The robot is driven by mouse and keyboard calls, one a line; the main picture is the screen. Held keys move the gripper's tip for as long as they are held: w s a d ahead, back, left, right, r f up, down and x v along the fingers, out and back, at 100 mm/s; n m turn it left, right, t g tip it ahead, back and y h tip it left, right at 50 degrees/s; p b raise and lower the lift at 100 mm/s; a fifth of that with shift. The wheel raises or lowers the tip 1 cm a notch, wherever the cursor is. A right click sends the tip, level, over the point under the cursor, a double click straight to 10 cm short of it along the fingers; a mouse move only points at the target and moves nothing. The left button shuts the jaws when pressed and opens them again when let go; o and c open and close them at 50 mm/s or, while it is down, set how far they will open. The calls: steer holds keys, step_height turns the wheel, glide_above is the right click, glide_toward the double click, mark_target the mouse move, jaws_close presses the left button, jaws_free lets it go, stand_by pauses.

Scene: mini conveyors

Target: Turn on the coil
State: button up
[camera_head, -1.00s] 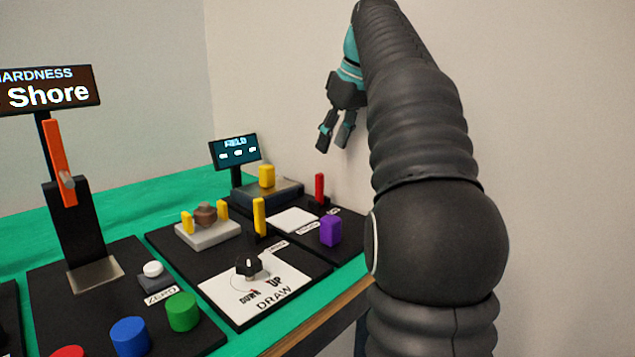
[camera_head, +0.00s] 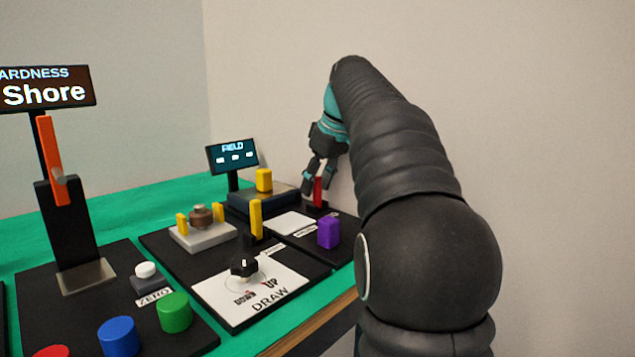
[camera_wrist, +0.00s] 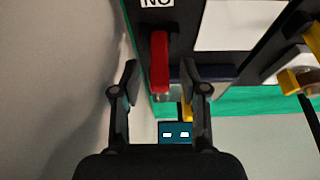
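The red lever (camera_head: 318,189) stands upright at the back right of the black panel, near the wall. In the wrist view the red lever (camera_wrist: 160,62) shows between the two fingers. My gripper (camera_head: 320,193) points down at it from above. In the wrist view my gripper (camera_wrist: 160,76) is open, with a finger on each side of the lever and visible gaps. I cannot tell how deep the lever sits between the fingertips. The FIELD display (camera_head: 232,156) is lit, but its values are too small to read.
A yellow lever (camera_head: 256,218), a purple block (camera_head: 328,233) and a black knob (camera_head: 244,267) stand nearby. A yellow piece (camera_head: 264,180) sits on a dark box left of my gripper. The wall is close on the right.

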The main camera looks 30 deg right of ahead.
mark_target(320, 194)
jaws_close()
steer(key=shift+s+f+b, duration=0.1)
steer(key=shift+b, duration=0.2)
steer(key=b, duration=0.1)
steer(key=t+b, duration=0.1)
steer(key=b, duration=0.1)
steer(key=shift+s+d+f+y, duration=0.2)
steer(key=shift+s+f+y, duration=0.1)
steer(key=shift+s, duration=0.05)
steer(key=t+b, duration=0.1)
steer(key=b, duration=0.1)
steer(key=s+t+b, duration=0.1)
steer(key=b, duration=0.1)
steer(key=shift+d+f+y, duration=0.15)
steer(key=shift+f+y, duration=0.05)
steer(key=shift+y, duration=0.1)
steer(key=shift+s+d+t+b, duration=0.1)
steer(key=shift+s+t+b, duration=0.15)
steer(key=shift+t+b, duration=0.65)
steer(key=shift+s+d+r+t+y+b, duration=0.1)
steer(key=shift+s+t+y+b, duration=0.15)
steer(key=shift+t, duration=0.2)
steer(key=shift+s+t+y+b, duration=0.1)
steer(key=shift+t+y+b, duration=0.1)
steer(key=shift+t+y, duration=0.2)
